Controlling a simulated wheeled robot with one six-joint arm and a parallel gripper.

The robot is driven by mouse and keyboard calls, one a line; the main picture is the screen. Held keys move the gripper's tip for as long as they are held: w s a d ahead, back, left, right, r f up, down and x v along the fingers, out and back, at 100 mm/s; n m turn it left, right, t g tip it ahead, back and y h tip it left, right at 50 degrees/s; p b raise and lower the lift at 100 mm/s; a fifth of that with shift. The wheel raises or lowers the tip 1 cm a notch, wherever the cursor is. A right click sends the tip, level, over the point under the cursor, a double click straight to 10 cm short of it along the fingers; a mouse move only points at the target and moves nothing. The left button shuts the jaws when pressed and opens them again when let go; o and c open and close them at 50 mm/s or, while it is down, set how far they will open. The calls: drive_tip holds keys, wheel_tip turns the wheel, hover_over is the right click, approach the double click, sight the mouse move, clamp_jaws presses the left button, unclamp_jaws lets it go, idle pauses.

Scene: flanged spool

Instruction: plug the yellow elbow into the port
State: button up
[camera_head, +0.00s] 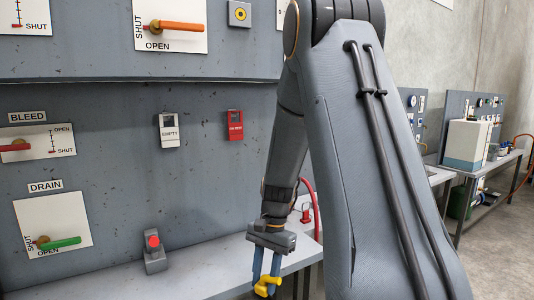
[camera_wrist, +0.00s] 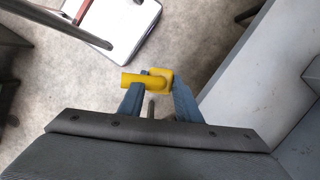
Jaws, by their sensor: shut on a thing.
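The yellow elbow (camera_head: 265,284) is held between the fingers of my gripper (camera_head: 267,275), low in the head view near the front edge of the grey bench. In the wrist view the elbow (camera_wrist: 143,80) sits across the fingertips of my gripper (camera_wrist: 153,84), its longer arm pointing left. The gripper is shut on it, with floor visible beneath. A grey block with a red round end (camera_head: 152,241) stands on the bench to the left, apart from the elbow. I cannot tell whether this is the port.
The bench top (camera_head: 200,270) is mostly clear. A red hose (camera_head: 314,205) rises behind my arm.

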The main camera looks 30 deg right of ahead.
drive_tip(key=w+a+f+n, duration=0.2)
drive_tip(key=a+f+n, duration=0.1)
drive_tip(key=n, duration=0.1)
drive_tip(key=w+a+f+n+g+h, duration=0.1)
drive_tip(key=w+a+f+n, duration=0.1)
drive_tip(key=a+f+n, duration=0.1)
drive_tip(key=w+a+f+n+g+h, duration=0.1)
drive_tip(key=w+a+f+n, duration=0.2)
drive_tip(key=a+n, duration=0.1)
drive_tip(key=shift+n, duration=0.7)
